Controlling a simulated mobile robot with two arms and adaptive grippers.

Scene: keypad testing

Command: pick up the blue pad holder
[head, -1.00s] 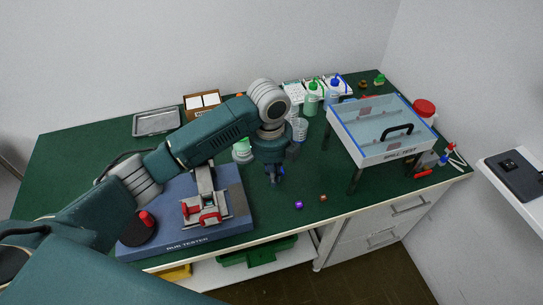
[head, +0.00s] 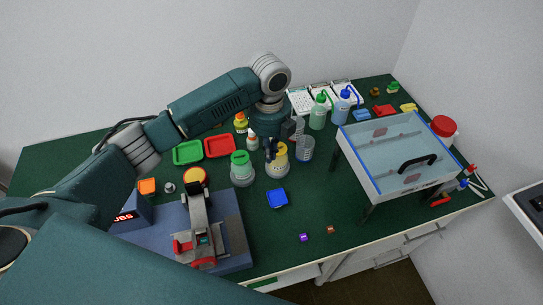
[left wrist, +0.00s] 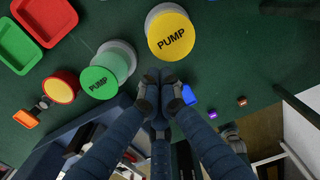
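The blue pad holder (head: 277,198) looks like a small square blue block. It lies on the green tabletop near the middle of the table, in front of the yellow-topped pump bottle. Part of a blue block (left wrist: 189,95) shows just beside the right fingertip.
A yellow pump bottle (head: 278,160) and a green pump bottle (head: 242,167) stand close to the gripper. A purple cube (head: 304,237) and a brown cube (head: 330,229) lie near the front edge. The tester (head: 235,225) is left, the clear-lidded spill box (head: 390,150) right.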

